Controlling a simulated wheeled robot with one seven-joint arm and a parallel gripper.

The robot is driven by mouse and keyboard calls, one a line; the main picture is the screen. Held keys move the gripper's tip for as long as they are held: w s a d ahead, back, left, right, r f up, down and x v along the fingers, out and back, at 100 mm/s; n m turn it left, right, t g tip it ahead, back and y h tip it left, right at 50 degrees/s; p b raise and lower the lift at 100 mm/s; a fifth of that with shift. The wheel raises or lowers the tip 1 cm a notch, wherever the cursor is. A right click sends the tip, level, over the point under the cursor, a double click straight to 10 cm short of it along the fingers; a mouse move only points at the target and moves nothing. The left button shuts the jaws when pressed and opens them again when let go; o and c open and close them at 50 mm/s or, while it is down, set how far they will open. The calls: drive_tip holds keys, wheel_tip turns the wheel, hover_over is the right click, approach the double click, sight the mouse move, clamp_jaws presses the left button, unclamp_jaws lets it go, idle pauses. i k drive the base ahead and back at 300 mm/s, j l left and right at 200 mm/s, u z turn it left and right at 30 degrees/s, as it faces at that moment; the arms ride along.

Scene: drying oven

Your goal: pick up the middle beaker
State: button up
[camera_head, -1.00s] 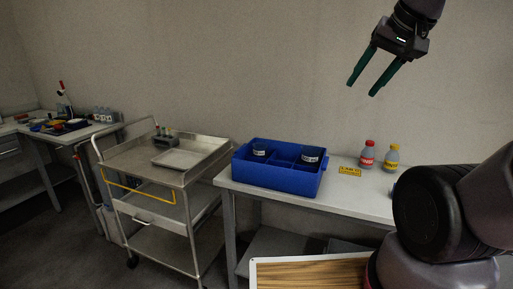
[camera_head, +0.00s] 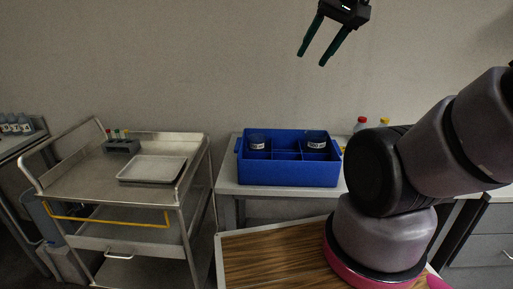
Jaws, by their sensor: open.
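A blue divided crate (camera_head: 288,174) stands on the table behind my arm. One labelled dark beaker (camera_head: 257,142) sits in its back left compartment, and another labelled dark beaker (camera_head: 316,142) sits in its back right compartment. No beaker shows in the middle compartment between them, and I cannot tell which beaker is the middle one. My gripper (camera_head: 312,60) is open and empty, with green fingers pointing down and left. It appears high above the crate against the wall, apart from both beakers.
A steel cart (camera_head: 95,182) with a shallow tray (camera_head: 152,169) and a small tube rack (camera_head: 121,145) stands left of the table (camera_head: 229,184). Red-capped (camera_head: 361,123) and yellow-capped (camera_head: 384,122) bottles stand right of the crate, partly hidden by my arm.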

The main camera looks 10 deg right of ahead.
sight(258, 142)
drive_tip(key=z, duration=0.95)
drive_tip(key=j+z, duration=0.25)
drive_tip(key=j, duration=0.2)
drive_tip(key=k+j+z, duration=0.1)
drive_tip(key=j+z, duration=0.2)
drive_tip(key=j, duration=0.15)
drive_tip(key=k+j+z, duration=0.1)
drive_tip(key=j+z, duration=0.15)
drive_tip(key=j, duration=0.15)
drive_tip(key=k+j, duration=0.15)
drive_tip(key=j, duration=0.25)
